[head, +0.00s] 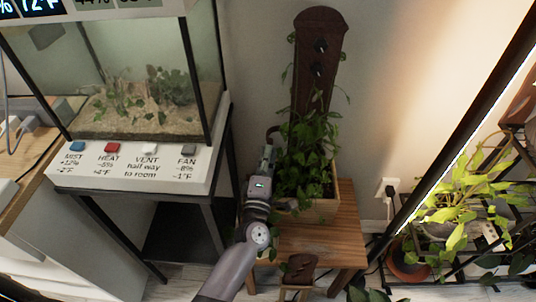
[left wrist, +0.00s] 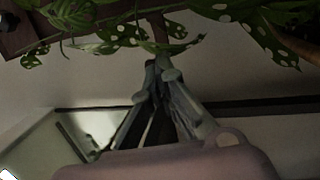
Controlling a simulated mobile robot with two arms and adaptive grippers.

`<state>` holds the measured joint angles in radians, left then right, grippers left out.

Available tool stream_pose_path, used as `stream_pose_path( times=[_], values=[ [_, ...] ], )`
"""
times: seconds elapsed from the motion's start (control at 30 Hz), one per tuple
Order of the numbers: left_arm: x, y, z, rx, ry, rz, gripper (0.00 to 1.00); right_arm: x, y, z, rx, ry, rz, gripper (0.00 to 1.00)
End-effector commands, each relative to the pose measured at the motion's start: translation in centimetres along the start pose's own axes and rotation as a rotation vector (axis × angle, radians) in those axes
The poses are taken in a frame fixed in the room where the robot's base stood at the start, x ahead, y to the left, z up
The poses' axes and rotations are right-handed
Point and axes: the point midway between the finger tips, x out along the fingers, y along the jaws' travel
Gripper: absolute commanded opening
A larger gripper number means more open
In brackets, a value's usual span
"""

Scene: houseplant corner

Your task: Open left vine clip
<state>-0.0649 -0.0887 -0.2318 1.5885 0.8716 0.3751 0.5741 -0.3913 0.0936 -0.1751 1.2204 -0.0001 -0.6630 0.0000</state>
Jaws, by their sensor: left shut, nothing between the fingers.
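A tall brown plank (head: 318,25) rises from a planter box (head: 320,210) with a leafy vine (head: 315,140) on it. Dark clips (head: 320,46) sit on the plank's upper face; I cannot tell which is the left vine clip. My left gripper (head: 268,155) is at the planter's left side, beside the leaves. In the left wrist view its fingers (left wrist: 160,72) are closed together with nothing between them. A brown upright piece (left wrist: 159,28) and spotted leaves (left wrist: 235,12) are just past the fingertips. My right gripper is not in view.
The planter stands on a wooden stool (head: 330,245). A glass terrarium (head: 150,90) on a black stand with labelled buttons is close on the left. A plant rack (head: 470,230) stands on the right.

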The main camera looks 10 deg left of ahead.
Motion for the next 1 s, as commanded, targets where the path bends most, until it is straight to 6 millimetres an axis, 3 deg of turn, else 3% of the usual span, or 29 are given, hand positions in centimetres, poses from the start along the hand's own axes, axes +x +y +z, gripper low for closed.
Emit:
stream_pose_path(
  times=[0.2, 0.4, 0.7, 0.87, 1.0],
  values=[
    [0.8, -0.2, -1.3, -0.013, -0.108, 0.003, 0.00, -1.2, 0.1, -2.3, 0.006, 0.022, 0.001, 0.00],
    [2.3, -0.4, -2.8, -0.020, -0.115, 0.000, 0.00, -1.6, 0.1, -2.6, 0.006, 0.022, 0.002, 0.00],
    [2.4, -0.4, -2.9, -0.020, -0.114, -0.001, 0.00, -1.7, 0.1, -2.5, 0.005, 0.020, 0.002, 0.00],
    [1.6, -0.5, -3.0, -0.019, -0.114, -0.002, 0.00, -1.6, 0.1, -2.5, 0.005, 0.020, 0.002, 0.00],
    [-0.7, -0.6, -3.2, -0.019, -0.115, -0.005, 0.00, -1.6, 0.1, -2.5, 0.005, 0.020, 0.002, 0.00]
  ],
)
